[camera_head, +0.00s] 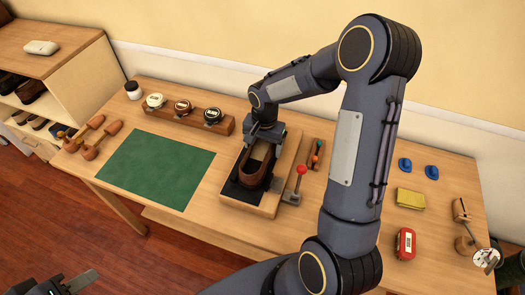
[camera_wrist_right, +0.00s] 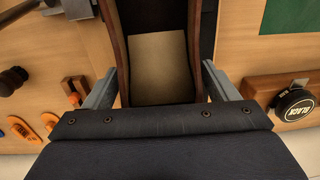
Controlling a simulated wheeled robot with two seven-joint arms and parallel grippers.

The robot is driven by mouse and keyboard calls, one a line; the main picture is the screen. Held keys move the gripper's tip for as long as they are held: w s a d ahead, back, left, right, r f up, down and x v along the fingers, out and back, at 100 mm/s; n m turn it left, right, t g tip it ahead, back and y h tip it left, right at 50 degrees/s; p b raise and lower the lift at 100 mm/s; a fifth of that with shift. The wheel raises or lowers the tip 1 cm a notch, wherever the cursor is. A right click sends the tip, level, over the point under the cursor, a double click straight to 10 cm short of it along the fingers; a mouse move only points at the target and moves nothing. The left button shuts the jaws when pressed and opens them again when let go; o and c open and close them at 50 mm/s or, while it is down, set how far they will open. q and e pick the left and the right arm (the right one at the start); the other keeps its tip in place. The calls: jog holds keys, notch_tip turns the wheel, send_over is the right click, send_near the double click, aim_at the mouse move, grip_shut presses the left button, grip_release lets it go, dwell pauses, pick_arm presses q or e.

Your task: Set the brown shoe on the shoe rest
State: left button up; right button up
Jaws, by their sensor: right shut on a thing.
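The brown shoe (camera_head: 256,165) is over the dark pad of the shoe rest (camera_head: 262,206), a wooden board with a red-knobbed clamp at its right. My right gripper (camera_head: 262,138) reaches down from above and is shut on the shoe's far end. In the right wrist view the shoe's opening and tan insole (camera_wrist_right: 160,65) show between the two fingers (camera_wrist_right: 158,90). Whether the sole touches the pad cannot be told. My left gripper (camera_head: 75,284) is at the bottom left corner, partly cut off, away from the table; its opening is unclear.
A green mat (camera_head: 155,168) lies left of the rest. Polish tins in a wooden holder (camera_head: 190,122) stand behind it, wooden shoe trees (camera_head: 100,137) at far left. A yellow sponge (camera_head: 410,199), red tin (camera_head: 405,243) and blue pieces (camera_head: 405,164) lie right, beyond my right arm.

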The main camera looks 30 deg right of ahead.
aim_at(264, 150)
jog(key=shift+f, duration=0.9)
jog(key=shift+f, duration=0.1)
jog(key=o, duration=1.2)
jog(key=shift+b, duration=0.3)
notch_tip(264, 150, up, 12)
jog(key=s+a+r+n+t+y, duration=0.1)
jog(key=s+a+n, duration=0.1)
jog(key=s, duration=0.5)
jog(key=s+a+r+n+t+y, duration=0.1)
jog(key=s+a+r+n+t, duration=0.1)
jog(key=s, duration=0.5)
jog(key=s+a+r+n+t+y, duration=0.1)
jog(key=s+a+r+n+t, duration=0.1)
jog(key=s, duration=0.6)
jog(key=shift+s+a+n+y, duration=0.1)
jog(key=shift+a+n+y, duration=0.2)
jog(key=shift+a+n, duration=0.65)
jog(key=shift+d+f+n, duration=0.1)
jog(key=shift+d+n, duration=0.15)
